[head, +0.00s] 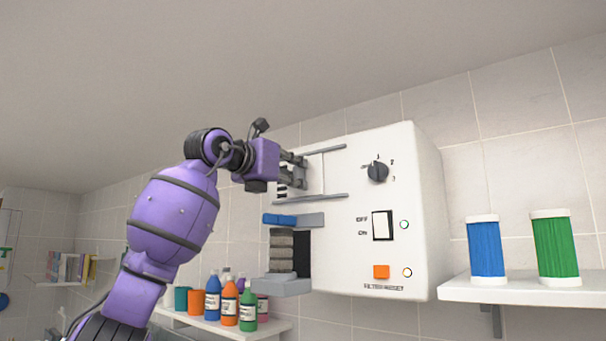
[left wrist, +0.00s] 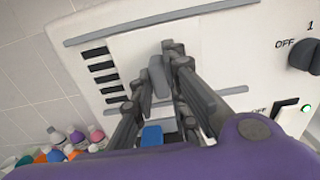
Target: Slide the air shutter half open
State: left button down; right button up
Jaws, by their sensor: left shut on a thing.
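The air shutter is a pale plate (head: 314,173) between two grey rails on the front of a white wall box (head: 345,243). It also shows in the left wrist view (left wrist: 137,52), with a grey upright handle (left wrist: 158,80) on it. Several dark vent slots (left wrist: 103,68) are uncovered to the left of the plate. My left gripper (head: 299,172) is at the plate, its fingers (left wrist: 167,72) shut on the handle. The fingers hide part of the handle and plate. My right gripper is not in view.
The box also carries a knob (head: 377,172), an OFF/ON switch (head: 382,225) and an orange button (head: 381,271). Below the shutter are a blue piece (head: 280,219) and a grey stack (head: 281,250). Bottles (head: 229,304) stand lower left; blue and green cylinders (head: 486,249) stand on a right shelf.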

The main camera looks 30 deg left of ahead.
pick_arm(q)
jog(key=shift+d, duration=0.2)
jog(key=c, duration=1.7)
grip_release()
jog(key=shift+s, duration=0.1)
jog(key=shift+s+a, duration=0.1)
jog(key=shift+s, duration=0.3)
jog(key=s, duration=1.1)
jog(key=shift+a, duration=0.4)
